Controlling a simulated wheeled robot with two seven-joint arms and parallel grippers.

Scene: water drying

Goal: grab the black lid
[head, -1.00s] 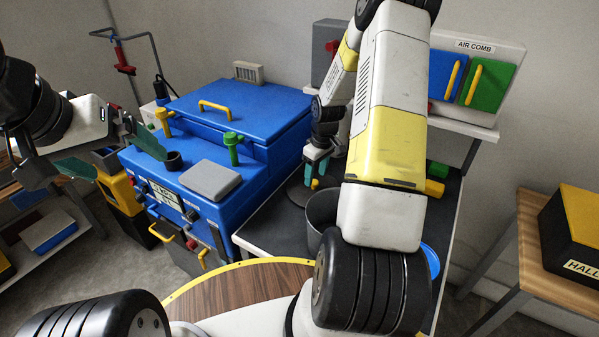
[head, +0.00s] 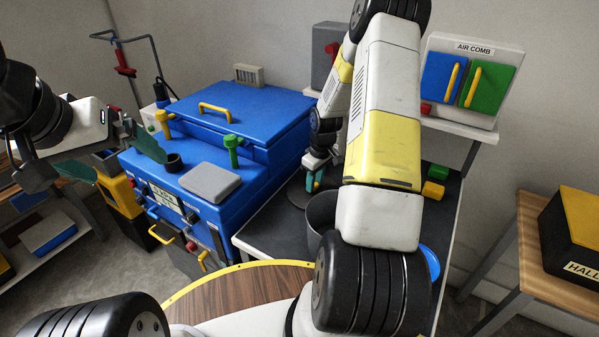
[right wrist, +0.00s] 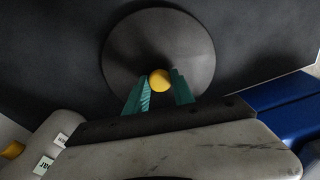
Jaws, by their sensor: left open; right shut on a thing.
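The black lid (right wrist: 190,32) is a round dark disc with a yellow knob (right wrist: 160,80), lying flat on the dark table top. In the head view its edge (head: 297,198) shows left of the grey pot (head: 321,209). My right gripper (right wrist: 160,90) is shut on the yellow knob, with a teal finger on each side of it. In the head view the right gripper (head: 315,180) points down over the lid, and the knob is mostly hidden. My left gripper (head: 112,157) is open and empty beside the blue machine.
The blue machine (head: 240,105) with yellow and green handles stands left of the table. A yellow block (head: 433,190), a green block (head: 438,171) and a blue round item (head: 430,262) lie right of my right arm. A shelf with a blue and green box (head: 470,80) is behind.

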